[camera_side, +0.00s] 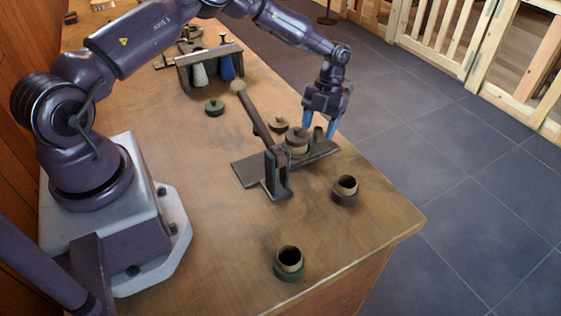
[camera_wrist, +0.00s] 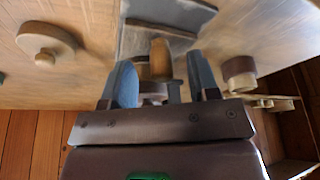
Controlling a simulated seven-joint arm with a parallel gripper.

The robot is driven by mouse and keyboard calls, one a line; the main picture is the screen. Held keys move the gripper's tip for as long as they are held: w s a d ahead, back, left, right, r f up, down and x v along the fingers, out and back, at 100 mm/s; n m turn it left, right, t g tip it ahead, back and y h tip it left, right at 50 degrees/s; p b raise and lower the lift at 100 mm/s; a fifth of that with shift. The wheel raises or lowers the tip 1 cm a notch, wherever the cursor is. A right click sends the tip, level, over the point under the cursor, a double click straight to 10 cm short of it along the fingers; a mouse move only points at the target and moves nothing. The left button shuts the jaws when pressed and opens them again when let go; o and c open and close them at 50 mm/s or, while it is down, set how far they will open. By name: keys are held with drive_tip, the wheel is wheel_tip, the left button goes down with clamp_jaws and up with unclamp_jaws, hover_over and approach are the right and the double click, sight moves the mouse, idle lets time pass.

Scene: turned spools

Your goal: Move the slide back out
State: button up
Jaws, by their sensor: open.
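The slide (camera_side: 247,173) is a dark flat plate lying on the table, running through the foot of a lever press (camera_side: 277,182). A round brown spool part (camera_side: 297,141) sits on it, right of the press. A short upright peg (camera_side: 318,134) stands near the slide's right end. My gripper (camera_side: 319,126) is open, pointing down at the peg with blue fingers. In the wrist view, the brown peg (camera_wrist: 160,60) shows between the fingers (camera_wrist: 162,84), with a gap on each side. The grey plate (camera_wrist: 165,17) runs beyond it. I cannot tell whether the fingers touch the slide.
The press's long lever (camera_side: 252,110) slants up left. Open cups (camera_side: 345,189) and (camera_side: 289,263) stand in front, near the table edge. A rack (camera_side: 209,66) with bobbins and a green lid (camera_side: 214,107) are farther back.

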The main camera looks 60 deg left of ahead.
drive_tip(key=shift+d+r, duration=0.1)
drive_tip(key=shift+r, duration=2.5)
drive_tip(key=shift+c, duration=0.2)
clamp_jaws()
drive_tip(key=shift+r, duration=0.1)
drive_tip(key=shift+r, duration=1.9)
